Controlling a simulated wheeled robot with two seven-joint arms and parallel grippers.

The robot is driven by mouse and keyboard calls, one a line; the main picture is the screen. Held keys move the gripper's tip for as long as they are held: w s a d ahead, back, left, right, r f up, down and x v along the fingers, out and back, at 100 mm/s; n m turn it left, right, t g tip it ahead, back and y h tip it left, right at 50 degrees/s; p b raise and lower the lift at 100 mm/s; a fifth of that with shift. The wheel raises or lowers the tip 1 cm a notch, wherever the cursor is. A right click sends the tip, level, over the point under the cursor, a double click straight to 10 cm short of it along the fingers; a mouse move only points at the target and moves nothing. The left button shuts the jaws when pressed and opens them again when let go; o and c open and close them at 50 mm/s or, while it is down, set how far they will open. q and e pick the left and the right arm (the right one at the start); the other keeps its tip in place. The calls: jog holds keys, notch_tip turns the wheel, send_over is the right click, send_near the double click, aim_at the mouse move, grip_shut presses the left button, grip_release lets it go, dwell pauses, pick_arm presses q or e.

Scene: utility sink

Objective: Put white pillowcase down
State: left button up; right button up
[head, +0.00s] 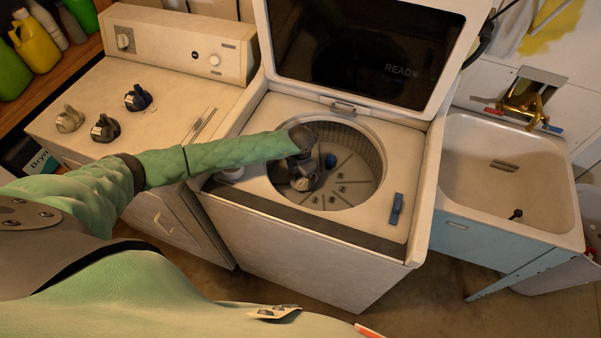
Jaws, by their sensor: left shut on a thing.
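My left arm reaches over from the left into the open top-loading washer (303,237). My left gripper (302,182) is down inside the washer's round drum (360,150), on its left side. It is shut on the white pillowcase, but hardly any cloth shows; only a small pale patch is seen at the fingertips. The arm and gripper hide most of what is held. I cannot tell whether the cloth touches the drum floor. My right gripper is not in view.
The washer lid (365,50) stands raised behind the drum. A blue item (331,160) is in the drum's middle, and a blue clip-like item (397,208) lies on the right rim. A dryer (165,100) stands left, a utility sink (510,180) right.

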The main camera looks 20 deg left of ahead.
pick_arm(q)
jog(key=shift+f, duration=0.55)
jog(key=o, duration=0.7)
jog(key=shift+o, duration=0.2)
